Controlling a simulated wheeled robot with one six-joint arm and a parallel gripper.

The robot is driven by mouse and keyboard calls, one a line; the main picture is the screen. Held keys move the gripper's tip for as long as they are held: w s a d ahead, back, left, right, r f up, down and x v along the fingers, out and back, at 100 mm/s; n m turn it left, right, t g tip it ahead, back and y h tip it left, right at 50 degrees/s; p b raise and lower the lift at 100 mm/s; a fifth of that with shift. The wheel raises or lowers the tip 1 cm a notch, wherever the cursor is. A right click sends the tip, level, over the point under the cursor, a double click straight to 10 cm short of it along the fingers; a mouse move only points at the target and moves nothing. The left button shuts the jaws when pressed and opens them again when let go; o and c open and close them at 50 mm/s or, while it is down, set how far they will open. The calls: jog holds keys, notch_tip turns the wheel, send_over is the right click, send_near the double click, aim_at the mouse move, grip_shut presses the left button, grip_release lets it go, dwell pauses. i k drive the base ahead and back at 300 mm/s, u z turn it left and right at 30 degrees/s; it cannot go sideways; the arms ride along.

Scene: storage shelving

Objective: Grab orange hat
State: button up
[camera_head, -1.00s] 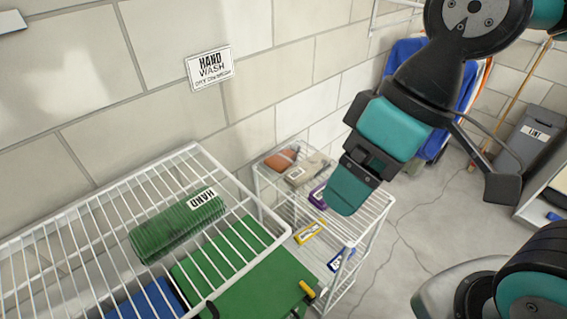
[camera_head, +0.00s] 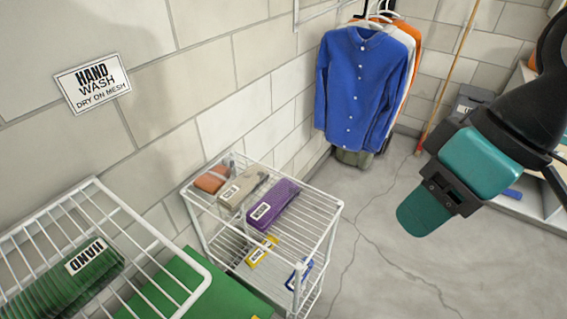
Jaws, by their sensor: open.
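A small orange-brown item (camera_head: 211,180) lies at the back left of the top shelf of the white wire rack. It is small and I cannot tell whether it is a hat. My gripper (camera_head: 424,213) hangs at the right, above the floor and apart from the rack. It is open and nothing shows in it; its fingers overlap in this view.
A beige bundle (camera_head: 242,187) and a purple bundle (camera_head: 273,203) share the white wire rack (camera_head: 318,222). Left is another wire rack (camera_head: 166,240) with a green bundle (camera_head: 64,287). Blue, white and orange clothes hang behind, a blue shirt (camera_head: 360,88) foremost. The cracked floor is clear.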

aim_at(214, 180)
jog(key=z, duration=1.15)
jog(key=i, duration=2.9)
jog(key=u, duration=4.2)
jog(key=i, duration=0.5)
